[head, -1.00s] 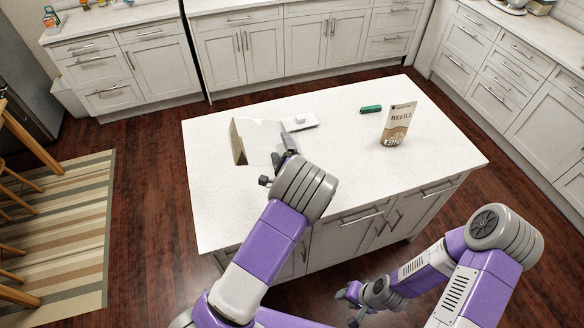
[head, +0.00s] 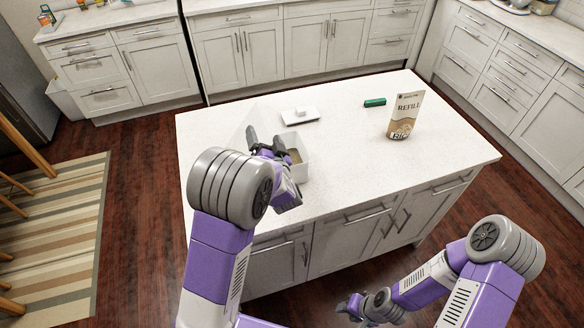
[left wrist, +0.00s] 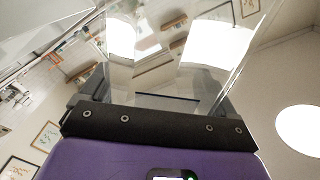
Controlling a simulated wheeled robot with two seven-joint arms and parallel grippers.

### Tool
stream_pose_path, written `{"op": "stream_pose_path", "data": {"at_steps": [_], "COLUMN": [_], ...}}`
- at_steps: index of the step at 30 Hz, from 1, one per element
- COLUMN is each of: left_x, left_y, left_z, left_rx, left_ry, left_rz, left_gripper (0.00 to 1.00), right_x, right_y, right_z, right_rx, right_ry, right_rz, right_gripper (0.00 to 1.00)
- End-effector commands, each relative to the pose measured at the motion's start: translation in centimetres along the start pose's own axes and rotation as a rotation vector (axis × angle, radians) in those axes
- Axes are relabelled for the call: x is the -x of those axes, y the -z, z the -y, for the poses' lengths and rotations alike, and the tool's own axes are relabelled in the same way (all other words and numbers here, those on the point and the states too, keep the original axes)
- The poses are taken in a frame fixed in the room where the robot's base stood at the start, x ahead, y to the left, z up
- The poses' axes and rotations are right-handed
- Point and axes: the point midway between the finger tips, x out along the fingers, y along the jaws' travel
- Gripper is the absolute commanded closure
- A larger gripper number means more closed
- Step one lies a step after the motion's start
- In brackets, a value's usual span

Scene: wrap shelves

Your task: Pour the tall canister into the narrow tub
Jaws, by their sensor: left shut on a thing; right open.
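The tall canister (left wrist: 165,50) is clear plastic; in the left wrist view it rises from my left gripper's jaws, and I see no contents in it. In the head view its faint clear wall (head: 240,122) shows left of my left gripper (head: 268,143), which is shut on it. The narrow tub (head: 304,146) is a white box on the island, just right of that gripper, with brown contents showing inside. My gripper and wrist hide part of the tub and the canister. My right gripper (head: 357,306) is open and empty, low in front of the island.
A tan and white refill pouch (head: 405,116) stands on the right of the white island top (head: 350,155). A green block (head: 375,102) lies left of it. A white flat lid-like piece with a knob (head: 299,115) lies behind the tub. The island's right front is clear.

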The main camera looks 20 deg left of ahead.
Motion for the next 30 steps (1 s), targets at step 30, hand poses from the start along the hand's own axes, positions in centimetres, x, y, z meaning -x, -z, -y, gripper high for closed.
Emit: {"op": "stream_pose_path", "data": {"at_steps": [30], "left_x": [0.0], "left_y": [2.5], "left_z": [4.0], "left_rx": [0.35], "left_ry": [0.0], "left_rz": [-0.001], "left_gripper": [0.87], "right_x": [-0.1], "right_y": [0.0], "right_z": [0.0], "right_rx": [0.0], "right_ry": [0.0], "right_rz": [0.0], "right_gripper": [0.57]}}
